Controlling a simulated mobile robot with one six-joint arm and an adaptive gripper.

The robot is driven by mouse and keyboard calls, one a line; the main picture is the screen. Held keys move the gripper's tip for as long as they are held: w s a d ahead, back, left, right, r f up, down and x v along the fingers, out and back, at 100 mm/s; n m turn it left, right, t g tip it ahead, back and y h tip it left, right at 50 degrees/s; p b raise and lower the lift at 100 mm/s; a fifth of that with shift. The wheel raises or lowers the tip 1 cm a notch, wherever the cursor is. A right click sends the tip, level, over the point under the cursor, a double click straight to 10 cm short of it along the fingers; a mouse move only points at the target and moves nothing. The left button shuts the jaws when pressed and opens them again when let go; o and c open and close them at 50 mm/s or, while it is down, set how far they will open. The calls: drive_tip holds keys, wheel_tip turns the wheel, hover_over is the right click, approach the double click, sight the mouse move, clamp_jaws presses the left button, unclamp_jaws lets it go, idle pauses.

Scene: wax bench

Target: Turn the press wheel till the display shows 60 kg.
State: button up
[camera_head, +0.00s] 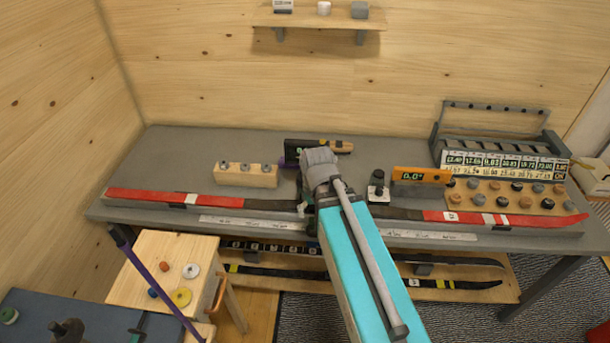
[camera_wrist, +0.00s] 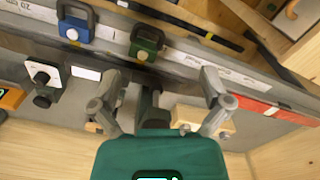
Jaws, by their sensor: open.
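An orange display (camera_head: 423,175) stands on the bench to the right of my arm and seems to read 0.0; its edge also shows at the left of the wrist view (camera_wrist: 10,97). Beside it is a dark upright piece with a knob (camera_head: 378,186), seen in the wrist view with a pale square plate (camera_wrist: 42,76). I cannot tell whether this is the press wheel. My gripper (camera_wrist: 160,78) is open above the ski, with its fingers wide apart. The knob lies to its left in the wrist view, apart from it.
A red and black ski (camera_head: 160,196) lies along the bench front (camera_head: 125,212). Blue (camera_wrist: 75,28) and green (camera_wrist: 146,42) handled pieces are near my gripper. A wooden block with bolts (camera_head: 246,174) stands left, a board of knobs (camera_head: 508,195) right.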

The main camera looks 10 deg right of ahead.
drive_tip(key=w+r+n+p, duration=1.2)
drive_tip(key=w+r+n, duration=0.1)
drive_tip(key=w+n, duration=0.2)
drive_tip(key=shift+w+d+g, duration=0.15)
drive_tip(key=shift+w+g, duration=0.2)
drive_tip(key=shift+g, duration=0.05)
drive_tip(key=shift+f, duration=0.2)
drive_tip(key=f+b, duration=0.9)
drive_tip(key=s+f+b, duration=0.1)
drive_tip(key=f+b, duration=0.3)
drive_tip(key=shift+f+b, duration=0.25)
drive_tip(key=shift+b, duration=0.05)
idle(0.4)
